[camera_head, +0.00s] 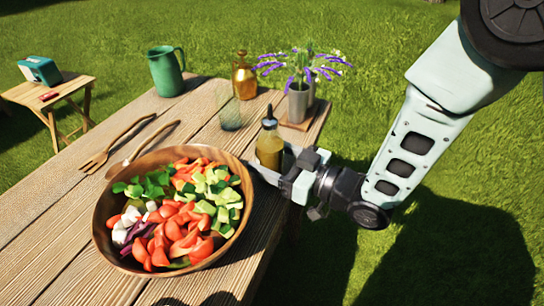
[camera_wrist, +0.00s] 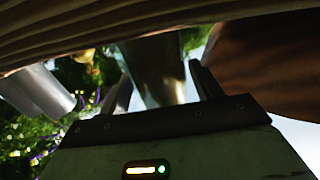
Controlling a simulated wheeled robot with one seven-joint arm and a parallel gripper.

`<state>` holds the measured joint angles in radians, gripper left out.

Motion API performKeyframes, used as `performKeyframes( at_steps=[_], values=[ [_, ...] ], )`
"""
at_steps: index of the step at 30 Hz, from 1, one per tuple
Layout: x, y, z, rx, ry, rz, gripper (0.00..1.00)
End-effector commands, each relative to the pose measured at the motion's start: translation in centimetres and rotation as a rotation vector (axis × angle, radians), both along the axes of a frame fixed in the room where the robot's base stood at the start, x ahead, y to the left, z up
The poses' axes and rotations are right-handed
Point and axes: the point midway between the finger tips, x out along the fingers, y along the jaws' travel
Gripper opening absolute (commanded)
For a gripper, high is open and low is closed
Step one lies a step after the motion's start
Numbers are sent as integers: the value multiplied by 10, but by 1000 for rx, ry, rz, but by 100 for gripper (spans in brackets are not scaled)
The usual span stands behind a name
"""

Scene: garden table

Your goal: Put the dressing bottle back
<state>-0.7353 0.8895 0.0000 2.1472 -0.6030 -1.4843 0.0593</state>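The dressing bottle (camera_head: 270,150), amber with a dark pointed top, is upright at the table's right edge, just behind the salad bowl. My gripper (camera_head: 283,178) is at its low right side. In the wrist view the bottle (camera_wrist: 158,75) lies between the two fingers of my gripper (camera_wrist: 163,85), with its upper part cut off from sight. The fingers are close to its sides; whether they press on it cannot be told. The bottle's base is partly hidden by the bowl and gripper.
The wooden salad bowl (camera_head: 103,225) is close on the left. Wooden servers (camera_head: 118,143) lie left of centre.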

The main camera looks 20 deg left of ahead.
Motion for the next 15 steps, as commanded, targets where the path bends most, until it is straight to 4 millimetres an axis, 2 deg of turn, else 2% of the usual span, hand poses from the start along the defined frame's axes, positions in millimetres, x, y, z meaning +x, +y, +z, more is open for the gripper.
performKeyframes(
  at_steps=[12, 15],
  values=[
    [0, 0, 6, 0, 0, 0, 73],
    [-2, -15, 2, -3, 2, -4, 73]
  ],
)
